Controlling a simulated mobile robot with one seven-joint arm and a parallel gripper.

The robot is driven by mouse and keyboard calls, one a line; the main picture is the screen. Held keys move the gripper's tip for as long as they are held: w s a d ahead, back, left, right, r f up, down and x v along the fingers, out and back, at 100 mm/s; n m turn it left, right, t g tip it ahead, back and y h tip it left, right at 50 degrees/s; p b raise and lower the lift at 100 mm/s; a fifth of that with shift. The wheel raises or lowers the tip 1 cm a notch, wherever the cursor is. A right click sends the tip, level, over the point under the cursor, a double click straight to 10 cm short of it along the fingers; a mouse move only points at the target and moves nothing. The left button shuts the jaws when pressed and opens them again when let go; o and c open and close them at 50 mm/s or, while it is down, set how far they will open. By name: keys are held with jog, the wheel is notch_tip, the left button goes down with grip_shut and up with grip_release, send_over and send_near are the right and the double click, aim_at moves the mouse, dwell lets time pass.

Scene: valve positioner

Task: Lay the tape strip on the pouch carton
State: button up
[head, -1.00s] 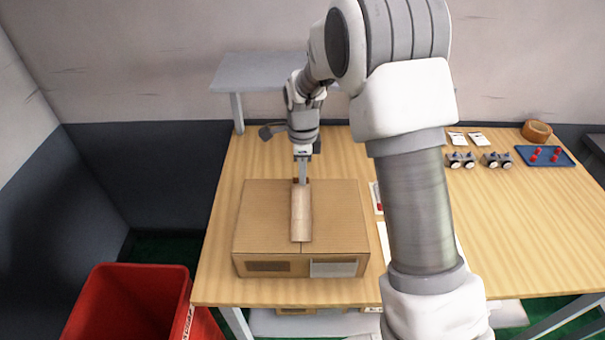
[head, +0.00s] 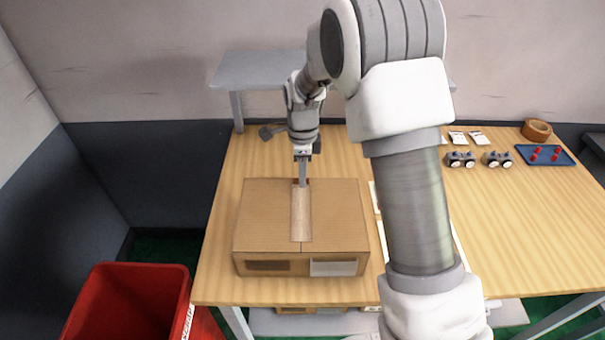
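The pouch carton (head: 265,215), a closed brown cardboard box, sits on the left part of the wooden table. The tape strip (head: 301,215), a pale tan band, lies along the middle of the carton's top, over its seam. My gripper (head: 302,184) points down at the far end of the strip, at or just above it. The fingers look narrow and close together; whether they grip the strip's end is too small to tell.
A red bin (head: 128,305) stands on the floor at left. A grey raised shelf (head: 260,72) is at the table's back. Two positioners (head: 460,160), a blue tray (head: 545,155) with red parts and a tape roll (head: 537,130) are at right. The front right table is clear.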

jog(key=shift+o, duration=1.1)
jog(key=shift+r, duration=0.15)
notch_tip(320, 180, up, 16)
jog(key=s+d+r+n+t, duration=0.1)
jog(key=s+d+r+n, duration=0.3)
jog(key=s+r, duration=0.25)
jog(key=s+d+n+t, duration=0.2)
jog(key=s+d+n, duration=0.2)
jog(key=s+n, duration=0.3)
jog(key=s+d+n+t, duration=0.2)
jog(key=s+n, duration=0.5)
jog(key=s, duration=0.6)
jog(key=shift+s+d+r+t+p, duration=0.15)
jog(key=shift+s+d+t+p, duration=0.2)
jog(key=shift+d, duration=0.55)
